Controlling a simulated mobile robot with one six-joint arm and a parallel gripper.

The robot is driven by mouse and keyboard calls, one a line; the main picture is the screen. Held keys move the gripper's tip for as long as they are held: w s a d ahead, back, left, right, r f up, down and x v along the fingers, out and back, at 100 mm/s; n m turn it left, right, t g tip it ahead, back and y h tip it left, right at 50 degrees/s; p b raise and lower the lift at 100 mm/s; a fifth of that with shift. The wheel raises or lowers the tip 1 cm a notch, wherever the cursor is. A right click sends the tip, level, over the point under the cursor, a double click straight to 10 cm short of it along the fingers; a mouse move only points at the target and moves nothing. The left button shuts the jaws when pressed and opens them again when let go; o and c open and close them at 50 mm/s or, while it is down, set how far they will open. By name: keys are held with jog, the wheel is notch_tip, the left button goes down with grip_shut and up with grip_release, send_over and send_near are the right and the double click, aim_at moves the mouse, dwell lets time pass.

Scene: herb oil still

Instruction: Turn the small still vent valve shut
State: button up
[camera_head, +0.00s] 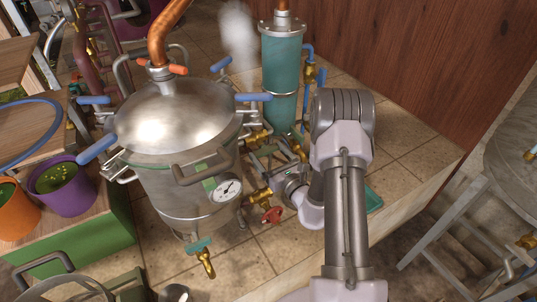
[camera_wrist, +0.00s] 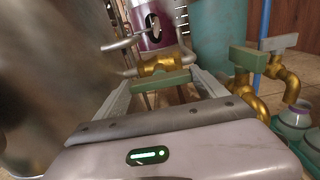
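A brass valve (camera_wrist: 160,66) with a green bar handle (camera_wrist: 162,83) is straight ahead in the wrist view. My gripper (camera_wrist: 162,88) is open, its two fingers wide apart, with the green handle across the gap between the fingertips. Whether the fingers touch the handle I cannot tell. In the head view my gripper (camera_head: 270,154) reaches left, beside the large steel still pot (camera_head: 178,120), low among the brass fittings. The handle is not clear there. No label shows which valve is the small still's vent.
A teal cylinder (camera_head: 281,65) stands behind my gripper. A brass tap (camera_wrist: 243,84) with a green handle is close on the right in the wrist view. A red-handled valve (camera_head: 271,214) and pressure gauge (camera_head: 227,189) are near my wrist.

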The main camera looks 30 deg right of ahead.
jog(key=c, duration=0.7)
jog(key=shift+m+p, duration=0.3)
jog(key=m+p, duration=0.2)
jog(key=m, duration=0.1)
jog(key=shift+r+m+p, duration=0.1)
jog(key=shift+m+p, duration=0.2)
jog(key=shift+m, duration=0.1)
jog(key=m+p, duration=0.2)
jog(key=m, duration=0.2)
jog(key=shift+m+p, duration=0.3)
jog(key=m+p, duration=0.2)
jog(key=m, duration=0.2)
jog(key=shift+m, duration=0.3)
jog(key=shift+m+p, duration=0.9)
jog(key=shift+m, duration=1.6)
